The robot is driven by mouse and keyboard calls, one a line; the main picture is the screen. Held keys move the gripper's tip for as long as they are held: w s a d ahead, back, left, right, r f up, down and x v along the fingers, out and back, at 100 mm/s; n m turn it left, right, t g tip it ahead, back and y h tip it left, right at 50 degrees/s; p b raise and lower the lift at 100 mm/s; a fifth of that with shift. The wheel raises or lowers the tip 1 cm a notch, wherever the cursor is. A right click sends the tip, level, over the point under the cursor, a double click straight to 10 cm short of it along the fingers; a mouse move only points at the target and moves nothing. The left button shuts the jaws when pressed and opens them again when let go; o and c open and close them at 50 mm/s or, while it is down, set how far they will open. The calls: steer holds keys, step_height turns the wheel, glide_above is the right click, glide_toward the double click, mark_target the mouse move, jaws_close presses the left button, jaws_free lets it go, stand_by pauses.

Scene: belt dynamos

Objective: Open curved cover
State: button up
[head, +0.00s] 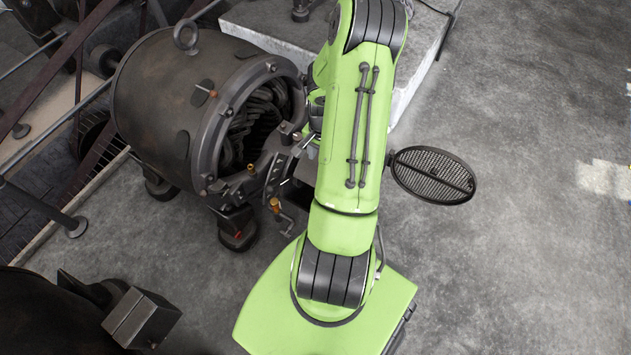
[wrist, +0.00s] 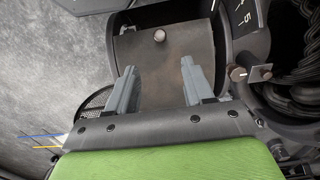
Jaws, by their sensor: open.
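The curved cover (wrist: 178,55) shows in the wrist view as a brown, worn plate with a dark rim and a small round knob (wrist: 159,36) near its far side. My gripper (wrist: 157,76) is open and empty, its two grey fingers spread over the near part of the cover with the knob ahead, between their lines. I cannot tell whether the fingers touch the plate. In the head view the dynamo (head: 165,95) is a dark cylinder with an open end showing wound coils. My green arm hides the cover and my fingertips there.
A round mesh disc (head: 433,175) sticks out right of my arm. A bracket with small brass-tipped parts (head: 275,175) stands at the dynamo's open end. A pale slab (head: 270,20) lies behind. Another dark machine is at lower left. The floor to the right is clear.

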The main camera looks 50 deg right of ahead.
step_height(320, 180, down, 13)
steer(key=b, duration=0.4)
steer(key=shift+f, duration=0.15)
jaws_close()
